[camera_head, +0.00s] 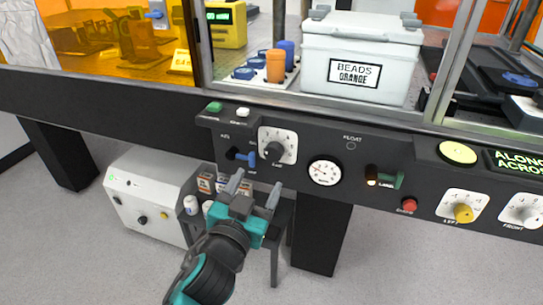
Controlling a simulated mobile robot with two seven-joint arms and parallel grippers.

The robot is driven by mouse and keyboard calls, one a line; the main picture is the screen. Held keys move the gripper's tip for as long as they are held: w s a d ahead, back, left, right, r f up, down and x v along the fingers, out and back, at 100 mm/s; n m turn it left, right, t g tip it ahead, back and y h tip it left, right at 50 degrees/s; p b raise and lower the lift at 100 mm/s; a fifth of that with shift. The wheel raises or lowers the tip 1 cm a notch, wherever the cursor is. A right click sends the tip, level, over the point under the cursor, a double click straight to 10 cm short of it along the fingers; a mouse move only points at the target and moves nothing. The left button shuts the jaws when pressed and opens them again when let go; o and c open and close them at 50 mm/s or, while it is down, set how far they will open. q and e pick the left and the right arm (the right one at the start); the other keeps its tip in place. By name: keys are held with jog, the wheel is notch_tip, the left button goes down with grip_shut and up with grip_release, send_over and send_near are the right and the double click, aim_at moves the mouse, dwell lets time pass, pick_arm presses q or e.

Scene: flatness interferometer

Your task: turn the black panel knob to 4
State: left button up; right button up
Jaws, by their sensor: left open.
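The black panel knob (274,150) sits on a white square dial plate on the dark front panel, left of the round gauge. Its pointer and the small dial numbers are too fine to read. My left gripper (259,179) comes up from below, with grey fingers spread apart and nothing between them. In the picture its fingertips are just below the knob and the blue lever, apparently apart from both. My right gripper is not in view.
A blue lever (246,157) sits close left of the knob. The gauge (324,172), green lever (390,179), red button (409,204) and yellow knob (463,213) lie to the right. Green (215,107) and white (243,112) buttons sit above. A white cabinet (143,190) stands below left.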

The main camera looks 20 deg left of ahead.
aim_at(272, 156)
pick_arm(q)
jog(key=w, duration=1)
jog(key=c, duration=1.1)
jog(key=shift+o, duration=0.2)
